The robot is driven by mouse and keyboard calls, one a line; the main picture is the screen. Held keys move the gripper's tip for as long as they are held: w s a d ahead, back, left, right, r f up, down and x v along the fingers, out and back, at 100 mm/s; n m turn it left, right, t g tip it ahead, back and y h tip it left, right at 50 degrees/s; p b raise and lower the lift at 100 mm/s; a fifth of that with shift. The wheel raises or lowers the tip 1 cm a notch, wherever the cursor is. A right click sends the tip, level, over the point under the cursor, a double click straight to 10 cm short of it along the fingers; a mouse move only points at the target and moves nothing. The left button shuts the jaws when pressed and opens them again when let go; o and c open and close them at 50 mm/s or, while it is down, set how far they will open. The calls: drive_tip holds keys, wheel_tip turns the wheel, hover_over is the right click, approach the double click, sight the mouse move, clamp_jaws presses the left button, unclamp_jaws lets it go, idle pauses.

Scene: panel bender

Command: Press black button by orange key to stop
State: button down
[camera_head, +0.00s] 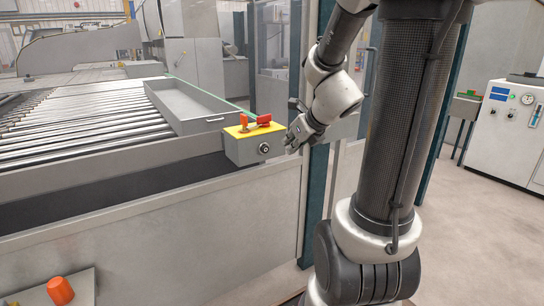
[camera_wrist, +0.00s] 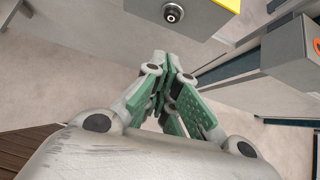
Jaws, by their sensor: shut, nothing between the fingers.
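A grey control box (camera_head: 240,152) with a yellow top stands at the end of the roller table. A black round button (camera_head: 264,148) with a light ring is on its side face. An upright orange key (camera_head: 244,122) and a red-orange handle (camera_head: 264,119) sit on top. My gripper (camera_head: 289,143) is just right of the box, shut and empty, apart from the button as far as I can tell. In the wrist view, the shut green-padded fingers (camera_wrist: 168,62) point up the picture, below the black button (camera_wrist: 173,13). The orange key is out of the wrist view.
The roller table (camera_head: 80,128) and a grey tray (camera_head: 185,104) lie left of the box. A blue-green post (camera_head: 316,190) stands close behind my gripper. A grey box with an orange ring (camera_wrist: 316,46) is right in the wrist view. A white cabinet (camera_head: 508,130) stands far right.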

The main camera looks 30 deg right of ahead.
sight(265, 149)
drive_tip(key=shift+m, duration=0.4)
drive_tip(key=shift+w+r+x, duration=0.35)
drive_tip(key=shift+x, duration=1.8)
drive_tip(key=shift+w+r+x, duration=0.35)
drive_tip(key=shift+x, duration=1.8)
drive_tip(key=shift+w+r+x, duration=0.3)
drive_tip(key=shift+x, duration=1.85)
drive_tip(key=shift+w, duration=0.1)
